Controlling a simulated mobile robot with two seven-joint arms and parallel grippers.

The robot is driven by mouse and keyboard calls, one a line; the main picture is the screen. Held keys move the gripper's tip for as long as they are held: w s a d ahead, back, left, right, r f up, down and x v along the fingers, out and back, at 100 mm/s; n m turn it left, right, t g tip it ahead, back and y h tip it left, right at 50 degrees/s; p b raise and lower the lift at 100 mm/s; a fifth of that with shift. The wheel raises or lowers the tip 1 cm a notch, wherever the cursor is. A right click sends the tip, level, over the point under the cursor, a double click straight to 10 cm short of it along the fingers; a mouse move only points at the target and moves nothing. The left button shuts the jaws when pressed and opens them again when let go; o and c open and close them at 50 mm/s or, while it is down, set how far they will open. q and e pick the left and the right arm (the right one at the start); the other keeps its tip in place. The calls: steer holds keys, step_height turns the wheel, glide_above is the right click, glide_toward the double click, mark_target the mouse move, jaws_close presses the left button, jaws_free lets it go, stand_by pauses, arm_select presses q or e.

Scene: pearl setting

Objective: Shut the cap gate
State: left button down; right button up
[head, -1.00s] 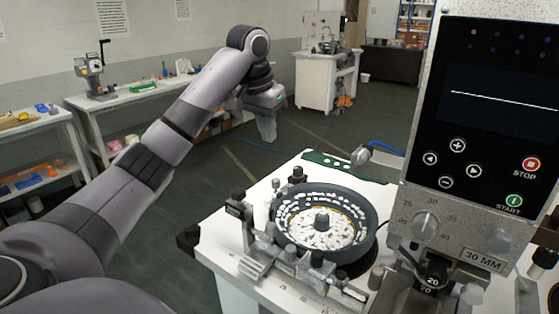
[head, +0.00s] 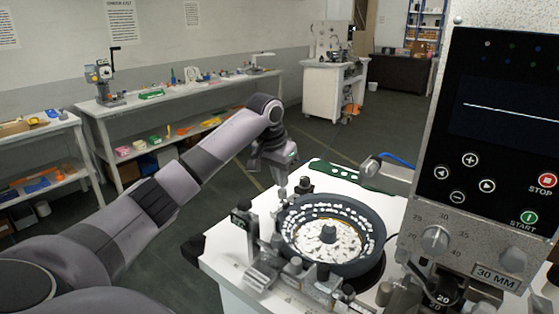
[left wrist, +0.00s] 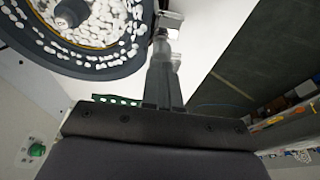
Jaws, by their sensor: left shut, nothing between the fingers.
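A dark round feeder bowl (head: 365,262) holding white caps stands on a white table. It also shows in the left wrist view (left wrist: 105,70), at the upper left. A track with metal blocks and dark knobs (head: 262,272) runs along the bowl's near left side. I cannot tell which of these parts is the cap gate. My left gripper (head: 283,194) points down beside the bowl's far left rim, shut and empty. In the left wrist view the gripper (left wrist: 165,45) is just right of the rim, by a small metal part (left wrist: 172,18); I cannot tell if they touch. My right gripper is not in view.
A tall control panel (head: 500,150) with START and STOP buttons stands close on the right. A green strip (head: 335,172) and a metal cylinder with a blue hose (head: 385,172) lie beyond the bowl. Benches line the left wall.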

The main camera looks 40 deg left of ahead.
arm_select(q)
steer(key=shift+f, duration=0.5)
steer(key=shift+f, duration=0.9)
steer(key=shift+r, duration=0.6)
steer(key=v, duration=1.2)
steer(key=shift+w+r, duration=0.25)
steer(key=shift+r, duration=0.2)
